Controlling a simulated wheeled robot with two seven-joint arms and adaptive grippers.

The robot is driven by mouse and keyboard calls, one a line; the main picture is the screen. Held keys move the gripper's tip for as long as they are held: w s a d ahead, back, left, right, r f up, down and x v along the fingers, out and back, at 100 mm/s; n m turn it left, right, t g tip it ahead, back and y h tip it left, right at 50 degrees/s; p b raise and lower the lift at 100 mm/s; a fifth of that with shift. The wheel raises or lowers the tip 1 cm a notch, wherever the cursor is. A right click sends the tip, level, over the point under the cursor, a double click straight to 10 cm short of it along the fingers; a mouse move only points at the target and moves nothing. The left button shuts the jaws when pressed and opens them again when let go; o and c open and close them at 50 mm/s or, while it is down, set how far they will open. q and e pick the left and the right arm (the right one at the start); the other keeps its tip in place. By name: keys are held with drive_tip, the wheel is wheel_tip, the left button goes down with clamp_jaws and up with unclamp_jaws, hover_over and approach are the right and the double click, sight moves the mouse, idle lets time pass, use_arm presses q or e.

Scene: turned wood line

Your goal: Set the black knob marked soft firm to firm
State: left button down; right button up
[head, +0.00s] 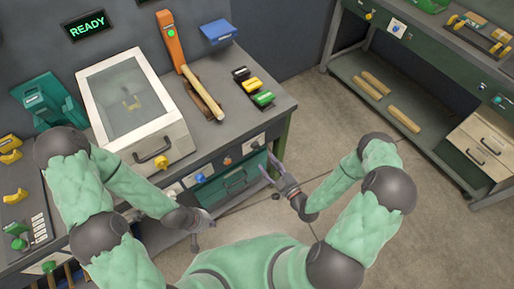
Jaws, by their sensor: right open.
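A small black knob (255,145) on a pale plate sits at the right end of the row of controls on the bench front. Its marking is too small to read, and I cannot tell its setting. My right gripper (268,170) is open, with its fingers spread, in front of the bench just below and right of this knob, and appears apart from it. My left gripper (198,230) hangs low in front of the bench, left of the right one. I cannot make out whether its fingers are apart.
An orange knob (227,161), a blue-grey knob (199,178) and a yellow knob (161,164) share the bench front. A green drawer (232,184) lies below them. A lidded box (150,133) stands on top. Open floor (330,120) separates this bench from the right one.

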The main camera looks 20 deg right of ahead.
sight(258, 149)
drive_tip(key=x, duration=0.8)
drive_tip(key=shift+w+a+b, duration=0.1)
drive_tip(key=shift+w+b, duration=0.1)
drive_tip(key=shift+b, duration=0.15)
